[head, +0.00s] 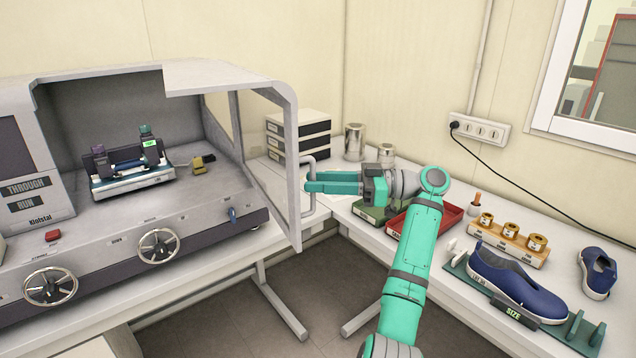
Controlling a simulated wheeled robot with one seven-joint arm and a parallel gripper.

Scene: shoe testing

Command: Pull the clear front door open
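The clear front door (298,130) of the grey testing machine (110,240) is a see-through panel in a light grey frame. It stands swung out at the machine's right end, and the front opening is uncovered on the left. Its grey bar handle (309,210) is on the door's right face. My gripper (310,182) reaches in from the right, with its green fingers level and pointing left across the handle. The fingertips overlap the handle in this view. I cannot tell whether they are closed on it.
A shoe fixture (133,175) sits inside the machine. Two handwheels (158,246) are on its front. Right of the door are black-and-white drawers (300,137), metal cans (354,142), a red tray (425,216) and a blue shoe (515,278). Open floor (310,285) lies between the benches.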

